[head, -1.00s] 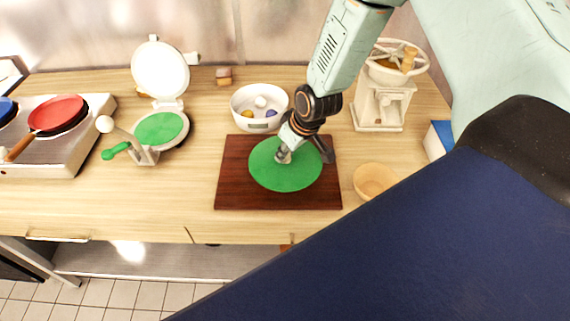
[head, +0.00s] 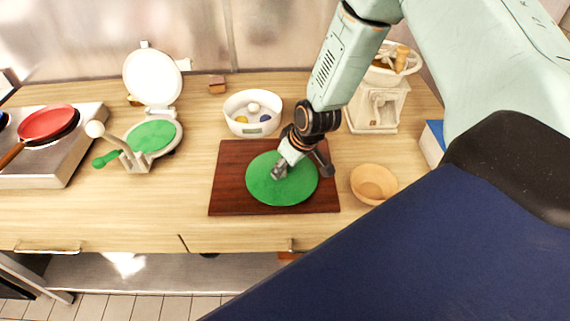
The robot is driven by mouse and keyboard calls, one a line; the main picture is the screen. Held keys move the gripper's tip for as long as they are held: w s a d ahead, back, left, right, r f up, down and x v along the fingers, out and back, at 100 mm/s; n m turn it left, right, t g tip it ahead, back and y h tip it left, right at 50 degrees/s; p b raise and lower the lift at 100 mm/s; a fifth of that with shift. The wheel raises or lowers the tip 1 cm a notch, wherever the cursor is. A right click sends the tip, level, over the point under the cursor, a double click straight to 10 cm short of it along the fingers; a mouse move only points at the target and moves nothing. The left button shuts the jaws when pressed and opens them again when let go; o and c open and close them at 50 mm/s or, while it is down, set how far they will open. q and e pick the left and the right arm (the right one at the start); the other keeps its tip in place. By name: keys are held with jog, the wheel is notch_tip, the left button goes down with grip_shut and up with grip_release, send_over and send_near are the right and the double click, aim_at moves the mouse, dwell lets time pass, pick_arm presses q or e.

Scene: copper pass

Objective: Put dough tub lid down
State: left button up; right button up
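A flat green round disc (head: 262,187), which looks like the dough tub lid, is over the dark brown board (head: 226,202) in the head view. I cannot tell whether it rests on the board or is just above it. My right gripper (head: 301,172) points down at the disc. One fingertip is over its middle and the other near its right edge. The fingers look apart, but their grip on the disc is unclear. My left gripper is not in view.
A press (head: 152,136) with its white lid raised stands left, beside a stove with a red pan (head: 46,124). A wooden bowl (head: 373,184) is right of the board, with a cream grinder (head: 376,104) behind it. The counter between press and board is clear.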

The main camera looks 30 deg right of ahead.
jog(key=shift+w+a+f, duration=0.1)
jog(key=shift+w, duration=0.3)
jog(key=shift+r, duration=0.2)
jog(key=p+v, duration=0.4)
jog(key=v, duration=0.1)
jog(key=shift+s+p, duration=0.15)
jog(key=shift+p, duration=0.2)
jog(key=shift+r, duration=0.5)
notch_tip(320, 180, up, 5)
send_over(290, 178)
jog(key=s, duration=0.3)
jog(key=s+a+f+m+g, duration=0.1)
jog(key=s+a+f, duration=0.2)
jog(key=s, duration=0.5)
jog(key=s+a+f+m+g, duration=0.1)
jog(key=s+a+f+g, duration=0.1)
jog(key=s+f, duration=0.3)
jog(key=s+a+f+m+g+h, duration=0.1)
jog(key=s+a+f, duration=0.2)
jog(key=s, duration=1)
notch_tip(290, 178, down, 2)
jog(key=shift+s+a+f, duration=0.1)
jog(key=shift+s+a, duration=0.15)
jog(key=shift+a, duration=0.15)
